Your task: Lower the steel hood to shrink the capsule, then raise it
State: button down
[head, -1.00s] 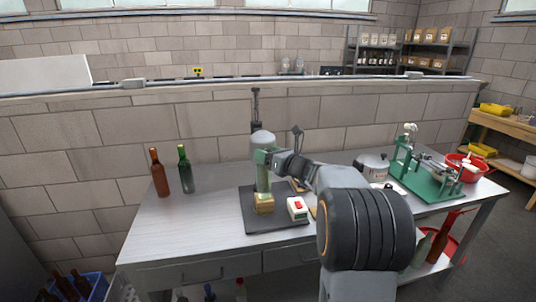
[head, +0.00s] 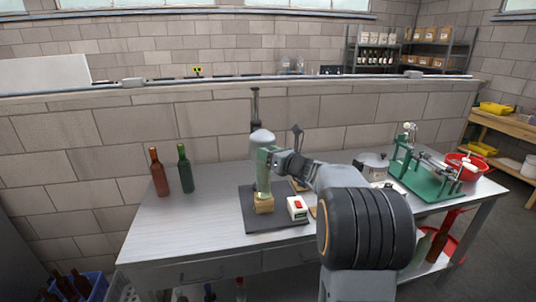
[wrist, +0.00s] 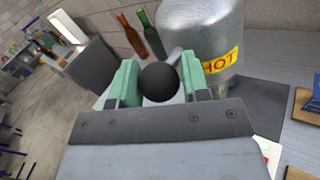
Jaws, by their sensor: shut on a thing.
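The steel hood (head: 262,136) is on its stand above the table, over a pale green bottle (head: 263,186). The bottle is upright in a wooden block (head: 264,205). The hood also fills the upper right of the wrist view (wrist: 203,35), with a yellow HOT label. My gripper (head: 266,158) is in front of the hood in the head view. In the wrist view, its green-padded fingers (wrist: 158,84) are shut on a round black knob (wrist: 159,82) beside the hood. The capsule is hidden, and I cannot tell how far the hood covers the bottle's neck.
A dark mat (head: 276,222) carries the block and a white switch box with a red button (head: 297,208). A brown bottle (head: 159,173) and a green bottle (head: 185,170) stand to the left. The table's front left is clear.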

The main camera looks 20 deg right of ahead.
notch_tip(320, 180, up, 11)
jog(key=p, duration=0.6)
jog(key=shift+a+r, duration=0.1)
jog(key=shift+r, duration=0.1)
jog(key=c, duration=1)
grip_release()
jog(key=o, duration=0.3)
jog(key=shift+a, duration=0.1)
jog(key=shift+f, duration=0.2)
jog(key=shift+s+d, duration=0.2)
jog(key=b+v, duration=0.2)
jog(key=v, duration=1.1)
jog(key=shift+s+d+b, duration=0.1)
jog(key=shift+s+b, duration=0.1)
jog(key=shift+b, duration=0.15)
